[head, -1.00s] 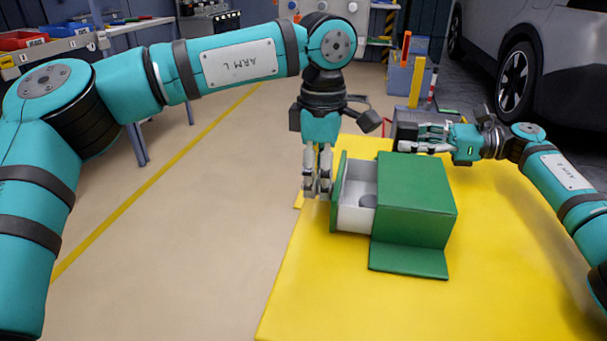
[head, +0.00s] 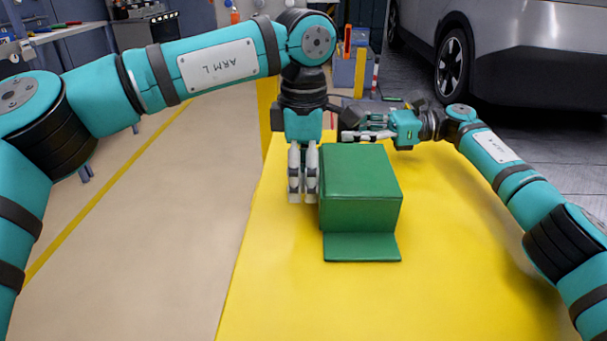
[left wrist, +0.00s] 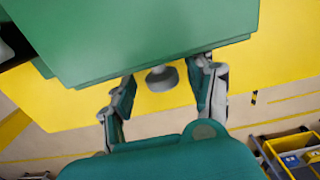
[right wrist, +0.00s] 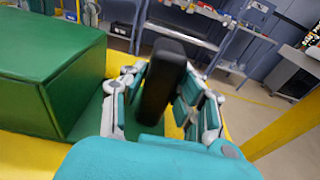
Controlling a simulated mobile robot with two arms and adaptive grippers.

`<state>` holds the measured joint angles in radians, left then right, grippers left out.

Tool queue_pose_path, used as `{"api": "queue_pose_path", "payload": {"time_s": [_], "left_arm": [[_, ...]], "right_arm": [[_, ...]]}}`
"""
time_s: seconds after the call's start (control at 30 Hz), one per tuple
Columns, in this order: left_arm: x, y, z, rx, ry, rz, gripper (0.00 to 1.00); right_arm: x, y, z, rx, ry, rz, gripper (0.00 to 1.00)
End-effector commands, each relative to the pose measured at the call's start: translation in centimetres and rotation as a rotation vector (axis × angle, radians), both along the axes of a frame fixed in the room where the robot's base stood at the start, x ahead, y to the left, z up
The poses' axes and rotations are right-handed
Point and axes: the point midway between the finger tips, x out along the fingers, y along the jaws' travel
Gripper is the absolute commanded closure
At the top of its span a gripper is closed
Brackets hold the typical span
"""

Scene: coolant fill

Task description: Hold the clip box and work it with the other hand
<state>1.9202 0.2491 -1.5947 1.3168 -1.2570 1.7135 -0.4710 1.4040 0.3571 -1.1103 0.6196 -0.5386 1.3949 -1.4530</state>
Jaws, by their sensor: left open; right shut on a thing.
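The clip box (head: 360,200) is a green block with a flat green flange on the yellow top, and its drawer is shut. My left gripper (head: 303,195) points down at the box's left side. In the left wrist view its open fingers stand either side of a grey round knob (left wrist: 162,78) on the drawer front, with gaps to both. My right gripper (head: 352,135) is behind the box. In the right wrist view it is shut on a black upright handle (right wrist: 163,85) that stands on a green flange beside the box.
The yellow work surface (head: 300,300) is clear in front and to the right of the box. A yellow post (right wrist: 280,130) stands near my right gripper. A grey car (head: 500,50) is at the back right. A bench with bins (left wrist: 290,150) shows in the left wrist view.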

Motion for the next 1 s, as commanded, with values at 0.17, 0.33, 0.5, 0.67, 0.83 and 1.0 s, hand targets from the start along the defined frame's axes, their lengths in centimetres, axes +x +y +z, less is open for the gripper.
{"api": "queue_pose_path", "payload": {"time_s": [0.17, 0.33, 0.5, 0.67, 0.83, 1.0], "left_arm": [[0.0, 0.0, 0.6, 0.000, -0.002, 0.001, 0.44], [0.0, 0.0, 3.4, -0.002, -0.002, 0.002, 0.44], [0.1, -0.1, 7.1, -0.001, -0.003, 0.002, 0.44], [0.0, 0.0, 10.0, -0.001, -0.002, 0.002, 0.44], [0.0, 0.0, 11.7, -0.001, 0.000, 0.000, 0.44], [0.0, 0.0, 12.0, 0.000, 0.001, 0.000, 0.44]], "right_arm": [[0.1, -0.1, 0.0, 0.000, 0.001, -0.003, 0.96], [0.1, -0.1, 0.0, 0.000, 0.001, -0.004, 0.96], [0.1, -0.1, 0.0, 0.000, 0.001, -0.004, 0.96], [0.1, -0.1, 0.0, 0.000, 0.001, -0.004, 0.96], [0.1, -0.1, 0.0, 0.000, 0.001, -0.003, 0.96], [0.1, -0.1, 0.0, 0.000, 0.001, -0.003, 0.96]]}}
